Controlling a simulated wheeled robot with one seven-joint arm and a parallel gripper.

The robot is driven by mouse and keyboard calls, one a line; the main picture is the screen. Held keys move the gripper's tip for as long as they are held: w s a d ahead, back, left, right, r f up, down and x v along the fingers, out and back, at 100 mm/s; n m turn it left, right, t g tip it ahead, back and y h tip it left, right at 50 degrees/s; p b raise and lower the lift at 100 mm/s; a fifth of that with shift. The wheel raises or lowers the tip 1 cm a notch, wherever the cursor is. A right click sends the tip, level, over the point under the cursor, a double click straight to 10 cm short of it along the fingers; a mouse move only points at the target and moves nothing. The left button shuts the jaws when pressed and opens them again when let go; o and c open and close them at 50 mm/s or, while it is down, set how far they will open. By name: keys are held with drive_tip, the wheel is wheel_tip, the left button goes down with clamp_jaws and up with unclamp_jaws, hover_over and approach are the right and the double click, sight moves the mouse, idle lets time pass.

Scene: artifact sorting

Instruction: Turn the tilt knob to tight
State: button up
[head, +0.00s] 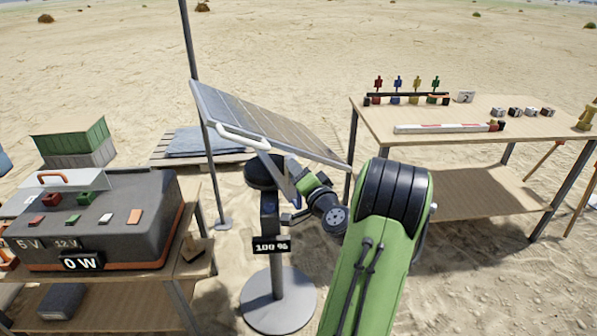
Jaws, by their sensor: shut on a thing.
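The tilted solar panel (262,118) stands on a post with a round grey base (278,300). A black round hub (264,172) sits under the panel, and a sign on the post reads 100 % (271,246). My gripper (287,218) reaches in from the right at the upper post, just above the sign. It is shut on what appears to be the tilt knob, which is small and mostly hidden by the jaws. The knob's markings and how far it is turned cannot be read. A white handle (243,137) runs along the panel's near edge.
A grey power box (95,225) reading 0 W stands on a wooden table at left. A tall dark pole (212,170) rises just left of the panel. A wooden table (450,131) with small artifacts stands at right. Sand lies open between.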

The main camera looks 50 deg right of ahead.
drive_tip(key=shift+m+p, duration=0.45)
drive_tip(key=shift+m, duration=1.55)
drive_tip(key=o, duration=1)
drive_tip(key=shift+o, duration=0.2)
